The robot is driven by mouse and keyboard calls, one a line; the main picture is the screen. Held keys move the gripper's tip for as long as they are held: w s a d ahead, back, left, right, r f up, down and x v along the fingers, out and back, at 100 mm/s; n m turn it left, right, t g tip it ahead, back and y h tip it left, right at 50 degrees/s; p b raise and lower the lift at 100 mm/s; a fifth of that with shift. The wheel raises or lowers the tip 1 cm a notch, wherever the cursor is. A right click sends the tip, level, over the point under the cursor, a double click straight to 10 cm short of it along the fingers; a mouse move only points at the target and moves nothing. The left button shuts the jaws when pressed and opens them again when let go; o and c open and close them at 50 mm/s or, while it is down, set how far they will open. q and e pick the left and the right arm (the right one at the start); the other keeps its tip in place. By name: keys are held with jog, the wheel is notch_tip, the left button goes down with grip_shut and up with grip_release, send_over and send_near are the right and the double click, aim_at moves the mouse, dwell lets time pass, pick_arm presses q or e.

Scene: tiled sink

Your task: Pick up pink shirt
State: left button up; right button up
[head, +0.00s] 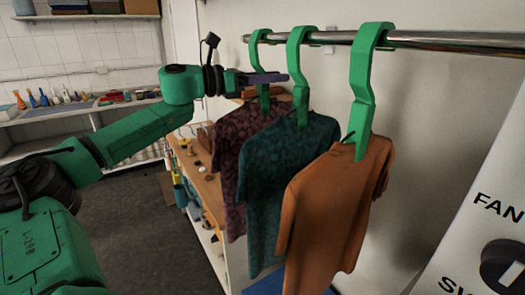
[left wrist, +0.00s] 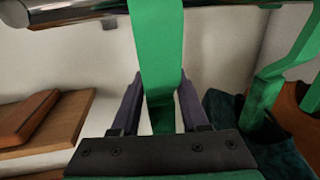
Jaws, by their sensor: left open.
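A dark pinkish-maroon patterned shirt (head: 229,150), the closest to pink here, hangs furthest left on a green hanger (head: 260,48) from the metal rail. The teal shirt overlaps its right side. My left gripper (head: 264,79) is at this hanger's neck, just above the shirt's collar. In the left wrist view the hanger (left wrist: 158,50) passes between the two open fingers of my left gripper (left wrist: 160,95), with a visible gap on the left side. Contact on the right side cannot be told. My right gripper is not in view.
A teal shirt (head: 285,165) and an orange shirt (head: 335,205) hang close by on the right from the metal rail (head: 450,41). A wooden bench (head: 205,185) stands behind and below. A white panel (head: 485,235) is at the right. Dark floor (head: 150,230) is clear.

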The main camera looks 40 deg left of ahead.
pick_arm(q)
jog(key=shift+w+d+f, duration=0.1)
jog(key=shift+w+d, duration=0.1)
jog(key=shift+w, duration=0.2)
grip_shut()
dwell(1.1)
